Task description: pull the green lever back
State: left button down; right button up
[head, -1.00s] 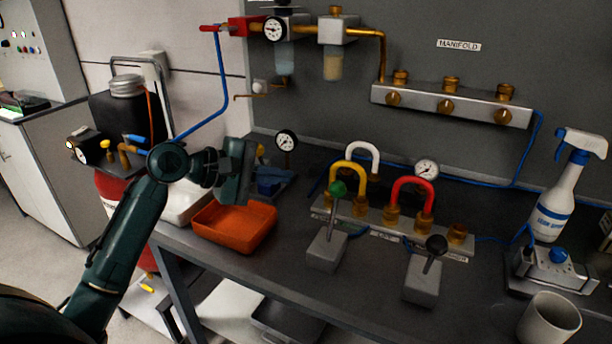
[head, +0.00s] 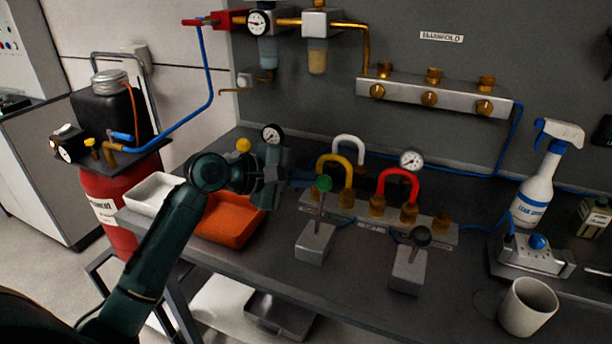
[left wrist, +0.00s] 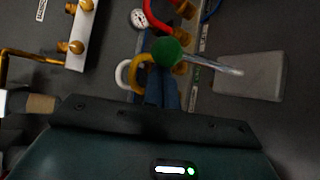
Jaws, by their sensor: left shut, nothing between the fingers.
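The green lever has a round green knob (head: 323,183) on a thin metal rod above a grey block base (head: 315,243) on the bench. In the head view the rod stands close to upright. In the left wrist view the green knob (left wrist: 167,52) lies just beyond the fingertips, with the rod running right to the grey base (left wrist: 252,76). My left gripper (head: 301,181) is shut and empty, just left of the knob. Its bluish fingers (left wrist: 163,88) point at the knob in the wrist view; whether they touch it I cannot tell. My right gripper is not in view.
A black-knobbed lever (head: 421,237) stands to the right. Yellow, white and red hoses (head: 399,173) stand behind the green lever. An orange tray (head: 228,226) lies beneath my left arm. A white mug (head: 528,306) and spray bottle (head: 538,190) are at the right.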

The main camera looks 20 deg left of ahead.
pick_arm(q)
jog(key=shift+s, duration=0.15)
jog(key=shift+s+r+t, duration=0.1)
jog(key=shift+s+t, duration=0.1)
jog(key=shift+t, duration=0.2)
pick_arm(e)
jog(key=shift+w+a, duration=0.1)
